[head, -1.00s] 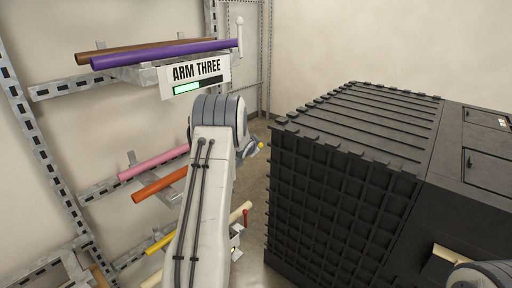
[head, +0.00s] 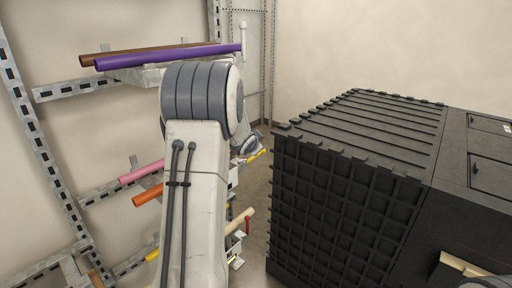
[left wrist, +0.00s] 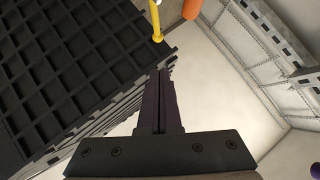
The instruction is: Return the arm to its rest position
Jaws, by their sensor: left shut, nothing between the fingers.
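My left arm (head: 197,190) rises through the middle of the head view, in front of the pipe rack. Its rounded joint (head: 200,95) stands high, just below the purple pipe (head: 170,56) in the picture. My left gripper hides behind the arm in the head view. In the left wrist view the left gripper (left wrist: 161,72) has its two dark fingers together, with nothing between them.
A metal rack (head: 110,86) on the left holds brown, purple, pink (head: 140,173), orange (head: 147,196) and yellow pipes. A large black ribbed crate (head: 340,205) stands close on the right. A narrow floor gap (head: 257,205) lies between arm and crate.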

